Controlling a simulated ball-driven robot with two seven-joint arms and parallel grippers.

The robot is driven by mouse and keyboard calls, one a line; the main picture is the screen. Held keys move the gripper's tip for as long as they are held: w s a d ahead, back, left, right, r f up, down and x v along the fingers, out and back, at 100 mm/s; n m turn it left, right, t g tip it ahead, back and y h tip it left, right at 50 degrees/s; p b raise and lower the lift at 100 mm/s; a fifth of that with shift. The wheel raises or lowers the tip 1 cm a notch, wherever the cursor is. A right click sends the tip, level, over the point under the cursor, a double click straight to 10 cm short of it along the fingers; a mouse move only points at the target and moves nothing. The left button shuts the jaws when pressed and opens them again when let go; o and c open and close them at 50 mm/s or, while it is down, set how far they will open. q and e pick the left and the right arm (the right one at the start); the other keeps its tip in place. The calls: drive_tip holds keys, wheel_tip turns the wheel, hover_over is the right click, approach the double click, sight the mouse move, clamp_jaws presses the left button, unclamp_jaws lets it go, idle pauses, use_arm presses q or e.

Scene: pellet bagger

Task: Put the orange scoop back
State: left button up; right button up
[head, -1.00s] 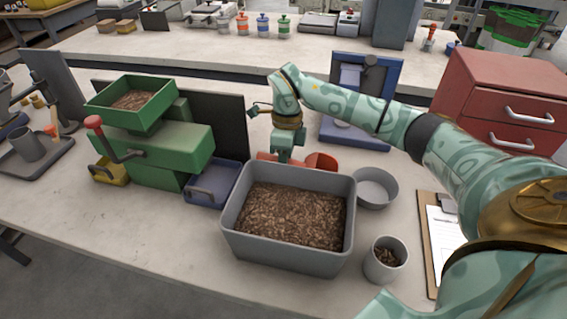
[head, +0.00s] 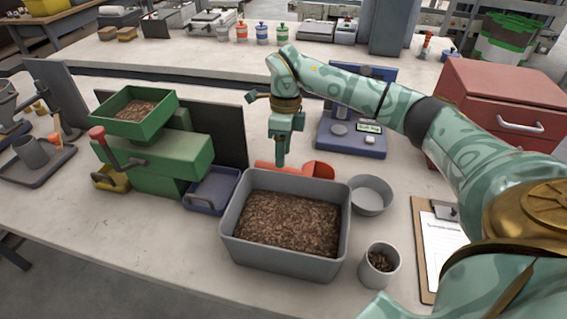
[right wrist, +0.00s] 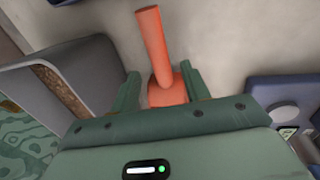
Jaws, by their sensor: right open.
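The orange scoop (head: 319,170) lies on the bench behind the grey pellet bin, partly hidden by the bin's far wall. Its bowl is to the right and its handle to the left in the head view. My right gripper (head: 281,163) points down just above the scoop, between bowl and handle end. In the right wrist view the scoop handle (right wrist: 153,47) runs out from between the two fingers of my right gripper (right wrist: 160,84), with gaps at both sides. The gripper is open and holds nothing. My left gripper is out of view.
The grey bin (head: 232,228) with brown pellets stands in front of the gripper. A grey bowl (head: 371,193) and pellet cup (head: 380,266) stand to its right. A blue scale (head: 350,143) is behind right. The green machine (head: 160,160) and blue tray (head: 211,190) are left.

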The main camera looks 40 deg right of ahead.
wheel_tip(320, 180, up, 6)
drive_tip(key=p, duration=0.1)
drive_tip(key=shift+w+d, duration=0.4)
drive_tip(key=shift+d, duration=0.05)
